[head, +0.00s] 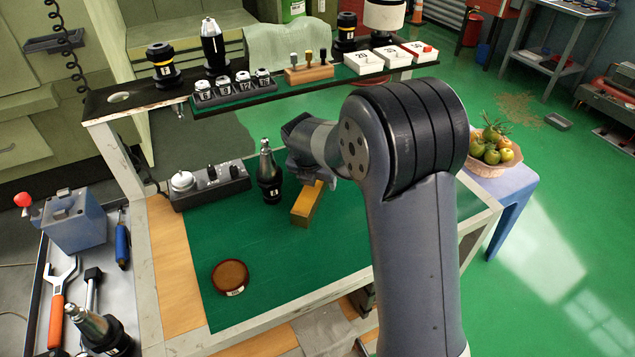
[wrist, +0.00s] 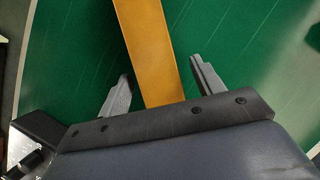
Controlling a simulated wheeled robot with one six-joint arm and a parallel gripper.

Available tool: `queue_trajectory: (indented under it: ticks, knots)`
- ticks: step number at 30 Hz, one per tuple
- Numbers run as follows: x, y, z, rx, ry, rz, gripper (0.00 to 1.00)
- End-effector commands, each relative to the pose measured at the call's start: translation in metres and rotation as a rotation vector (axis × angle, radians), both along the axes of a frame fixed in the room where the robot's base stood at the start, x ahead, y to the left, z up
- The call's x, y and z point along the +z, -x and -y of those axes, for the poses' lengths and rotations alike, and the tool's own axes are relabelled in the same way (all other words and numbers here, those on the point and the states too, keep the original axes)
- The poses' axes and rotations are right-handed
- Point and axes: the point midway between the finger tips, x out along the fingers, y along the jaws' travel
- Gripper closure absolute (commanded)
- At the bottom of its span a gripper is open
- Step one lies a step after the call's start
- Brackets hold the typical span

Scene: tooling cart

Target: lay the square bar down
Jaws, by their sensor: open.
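The square bar (head: 306,204) is a yellow, brass-coloured block on the green mat (head: 250,310). It appears to lie on its side, with its near end toward the front of the mat and its far end hidden behind my gripper (head: 308,178). In the wrist view the bar (wrist: 150,50) runs from the top edge down between the fingers of my gripper (wrist: 160,70). The jaws are open, one finger on each side, with green mat showing in both gaps. The bar's top end is outside the wrist view.
A dark tapered tool holder (head: 268,175) stands close left of the bar. A grey control box (head: 208,188) is behind it to the left. A round brown dish (head: 230,276) sits at front left. A raised shelf (head: 290,88) with labelled blocks crosses behind. The mat's front middle is clear.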

Motion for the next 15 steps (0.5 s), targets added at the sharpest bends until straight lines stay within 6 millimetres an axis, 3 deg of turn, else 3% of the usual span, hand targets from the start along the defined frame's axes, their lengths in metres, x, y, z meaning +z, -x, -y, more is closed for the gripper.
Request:
queue_trajectory:
  ticks: [4, 15]
  knots:
    - [0.0002, 0.0001, 0.0, 0.0, 0.0, 0.0, 0.37]
    - [0.0005, 0.0001, -0.0002, 0.0, 0.0, 0.0, 0.67]
